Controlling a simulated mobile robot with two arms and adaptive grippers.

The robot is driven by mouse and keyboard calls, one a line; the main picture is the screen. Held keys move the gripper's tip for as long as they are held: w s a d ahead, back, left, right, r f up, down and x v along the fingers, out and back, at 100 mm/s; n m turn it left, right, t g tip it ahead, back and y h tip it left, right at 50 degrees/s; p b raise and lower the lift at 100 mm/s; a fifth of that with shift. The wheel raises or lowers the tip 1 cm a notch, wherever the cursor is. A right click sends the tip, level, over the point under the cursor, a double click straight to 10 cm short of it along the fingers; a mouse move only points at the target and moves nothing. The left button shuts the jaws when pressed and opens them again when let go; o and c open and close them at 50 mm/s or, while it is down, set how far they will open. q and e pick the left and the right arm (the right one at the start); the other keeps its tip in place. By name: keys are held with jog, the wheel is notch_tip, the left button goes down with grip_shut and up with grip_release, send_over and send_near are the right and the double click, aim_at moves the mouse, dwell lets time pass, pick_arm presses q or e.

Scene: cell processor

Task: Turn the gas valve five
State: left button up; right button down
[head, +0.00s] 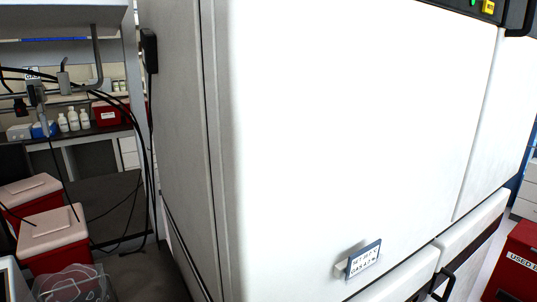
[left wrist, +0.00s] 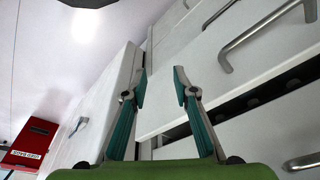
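In the head view, a small tag that seems to read GAS (head: 32,73) hangs at the upper left, by metal piping (head: 98,62) and dark hoses. A grey fitting (head: 37,94) hangs just below it. I cannot tell which part is gas valve five. In the left wrist view, my left gripper (left wrist: 160,82) is open, with its two teal fingers apart and nothing between them. It faces white cabinet fronts and is not near the gas piping in that view. Neither gripper shows in the head view, and my right gripper is in no view.
A large white cabinet (head: 340,110) fills most of the head view, with a small lettered sign (head: 364,260) low on it. Red bins with pale lids (head: 50,228) stand at lower left. Metal drawer handles (left wrist: 262,35) and a red bin (left wrist: 30,142) show in the left wrist view.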

pick_arm(q)
jog(key=s+f+g+b, duration=0.1)
jog(key=s+f+b, duration=0.15)
jog(key=f, duration=0.75)
jog(key=s+f+b, duration=0.1)
jog(key=s+f, duration=0.3)
jog(key=f, duration=0.5)
jog(key=s+a+f+b, duration=0.3)
jog(key=s+f+b, duration=0.1)
jog(key=s+f, duration=0.9)
jog(key=shift+s+a+f+g+b, duration=0.2)
jog(key=shift+f+g+b, duration=0.15)
jog(key=shift+f, duration=0.25)
